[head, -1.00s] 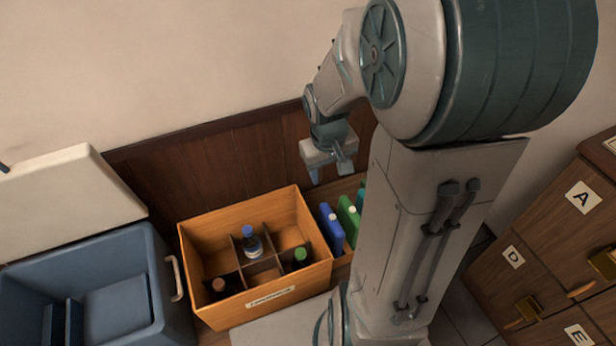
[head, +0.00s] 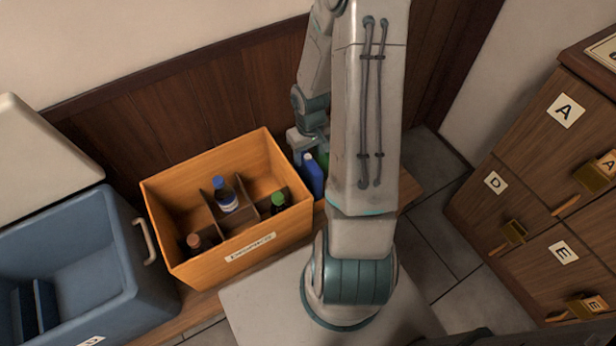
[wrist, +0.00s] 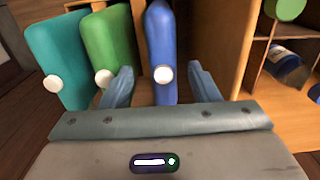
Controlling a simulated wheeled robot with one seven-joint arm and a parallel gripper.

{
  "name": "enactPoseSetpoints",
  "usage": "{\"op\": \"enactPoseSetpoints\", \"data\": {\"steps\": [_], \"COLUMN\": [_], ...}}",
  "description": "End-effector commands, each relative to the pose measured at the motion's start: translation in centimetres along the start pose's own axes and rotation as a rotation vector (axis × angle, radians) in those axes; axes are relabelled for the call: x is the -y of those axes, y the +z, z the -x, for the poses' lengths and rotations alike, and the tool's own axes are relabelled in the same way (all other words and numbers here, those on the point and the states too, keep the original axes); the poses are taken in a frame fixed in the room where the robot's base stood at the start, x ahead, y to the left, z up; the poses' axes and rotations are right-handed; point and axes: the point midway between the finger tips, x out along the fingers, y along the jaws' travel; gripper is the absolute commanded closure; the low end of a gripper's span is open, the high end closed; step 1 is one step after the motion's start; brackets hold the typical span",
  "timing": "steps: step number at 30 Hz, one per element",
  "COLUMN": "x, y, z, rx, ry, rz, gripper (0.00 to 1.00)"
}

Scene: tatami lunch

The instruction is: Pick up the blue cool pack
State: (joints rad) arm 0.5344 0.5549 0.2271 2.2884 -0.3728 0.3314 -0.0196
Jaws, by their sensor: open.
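The blue cool pack (wrist: 161,42) stands upright in the wrist view, its white cap facing my gripper (wrist: 162,90). My gripper is open, with one finger on each side of the blue pack, and I cannot tell whether either touches it. In the head view the blue pack (head: 313,176) shows just right of the wooden crate, and my gripper (head: 308,150) is beside it, partly hidden by my arm. A green pack (wrist: 108,45) and a teal pack (wrist: 58,60) stand to the left of the blue one in the wrist view.
The wooden crate (head: 160,215) with divided compartments holds several bottles, close beside the blue pack. A blue cooler box (head: 100,265) with its lid raised stands at the left. Lettered wooden drawers (head: 530,150) stand at the right. A wood-panelled wall (head: 150,110) is behind.

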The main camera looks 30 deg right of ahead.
Motion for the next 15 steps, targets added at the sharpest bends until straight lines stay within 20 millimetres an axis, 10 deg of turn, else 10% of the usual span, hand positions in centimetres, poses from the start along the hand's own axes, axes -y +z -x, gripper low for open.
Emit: {"op": "enactPoseSetpoints", "data": {"steps": [15], "x": [0.3], "y": [-0.5], "z": [-5.5], "rx": [0.001], "ry": [0.000], "rz": [0.001], "gripper": [0.45]}}
